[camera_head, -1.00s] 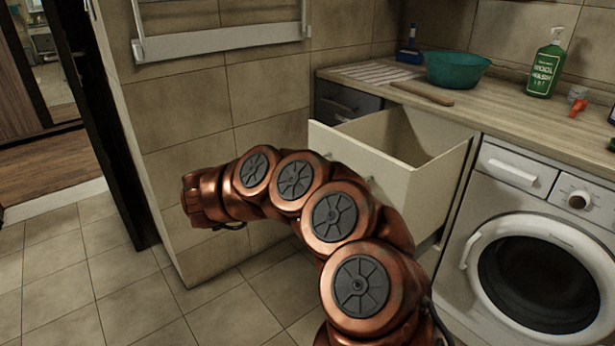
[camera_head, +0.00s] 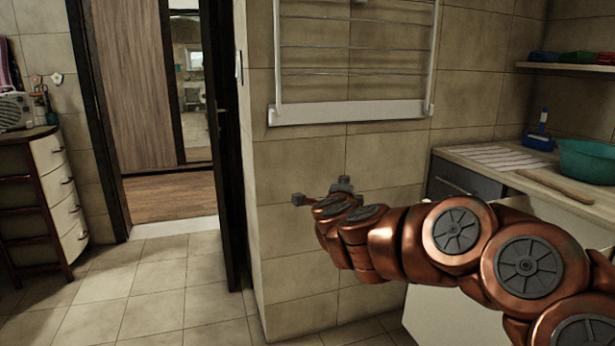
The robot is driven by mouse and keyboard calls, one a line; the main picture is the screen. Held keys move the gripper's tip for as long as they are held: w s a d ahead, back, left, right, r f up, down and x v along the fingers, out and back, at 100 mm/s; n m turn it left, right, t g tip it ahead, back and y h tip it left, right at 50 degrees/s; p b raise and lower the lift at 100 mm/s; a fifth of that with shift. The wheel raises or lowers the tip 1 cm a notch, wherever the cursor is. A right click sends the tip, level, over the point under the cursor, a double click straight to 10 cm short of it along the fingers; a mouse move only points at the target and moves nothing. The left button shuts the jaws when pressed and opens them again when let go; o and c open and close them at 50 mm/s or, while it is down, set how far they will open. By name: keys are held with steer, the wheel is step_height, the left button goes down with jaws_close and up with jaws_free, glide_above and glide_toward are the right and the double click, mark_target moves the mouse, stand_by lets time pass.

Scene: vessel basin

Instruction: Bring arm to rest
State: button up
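My gripper (camera_head: 322,192) is at the far end of my copper-coloured arm, in front of the tiled wall in the middle of the picture. Only small grey parts of it show, pointing up and left, and nothing is seen in it. Whether its fingers are open or shut cannot be made out. My arm stretches from the lower right corner toward the picture's middle, with its links extended.
A drying rack (camera_head: 350,112) hangs on the wall. A doorway and a cabinet (camera_head: 50,160) stand left; the tiled floor (camera_head: 150,285) there is clear.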

steer(key=s+a+n+g+y, duration=0.1)
steer(key=s+a+n+y, duration=0.6)
steer(key=a+n, duration=0.2)
steer(key=s+a+f+n+g+y, duration=0.2)
steer(key=s+f+n+g, duration=0.45)
steer(key=s, duration=0.45)
steer(key=s+d+f+n+g+h, duration=0.2)
steer(key=s+d+f+g, duration=0.4)
steer(key=s, duration=0.5)
steer(key=s+d+f+n+g+h, duration=0.15)
steer(key=s+d+f, duration=0.25)
steer(key=s+d, duration=0.45)
steer(key=s+d+f+n+g+h, duration=0.1)
steer(key=s+d+f+g+h, duration=0.3)
steer(key=s, duration=0.9)
step_height(320, 180, up, 23)
steer(key=s+d+y+p, duration=0.1)
steer(key=s+p, duration=0.1)
steer(key=p, duration=2)
steer(key=shift+s+d+t+p, duration=0.3)
steer(key=shift+d+t+p, duration=0.05)
steer(key=shift+t+p, duration=0.05)
steer(key=shift+f, duration=0.2)
